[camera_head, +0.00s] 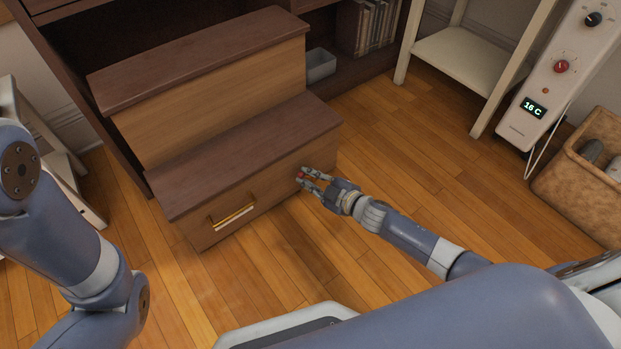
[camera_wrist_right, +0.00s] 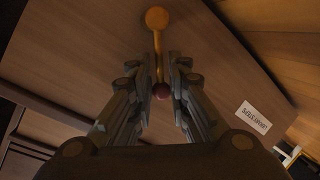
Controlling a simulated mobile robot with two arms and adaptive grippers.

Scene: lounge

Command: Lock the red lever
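The lever shows in the right wrist view as a yellow stem with a round yellow pivot (camera_wrist_right: 157,18) and a dark red knob (camera_wrist_right: 161,91) at its end. It is on the wooden front of the lower step of a stepped cabinet. In the head view a bit of the red knob (camera_head: 302,175) shows at my right fingertips. My right gripper (camera_head: 307,179) is at the right end of that front. In the wrist view its fingers (camera_wrist_right: 160,68) are apart, one on each side of the stem and knob, without a clear grip. My left gripper is out of view.
The stepped cabinet (camera_head: 265,133) has a drawer with a gold handle (camera_head: 232,213) left of the lever. A white label (camera_wrist_right: 254,118) is on the front. A cream shelf table (camera_head: 455,60), a heater (camera_head: 545,90) and a basket (camera_head: 580,185) stand at the right. Floor in front is clear.

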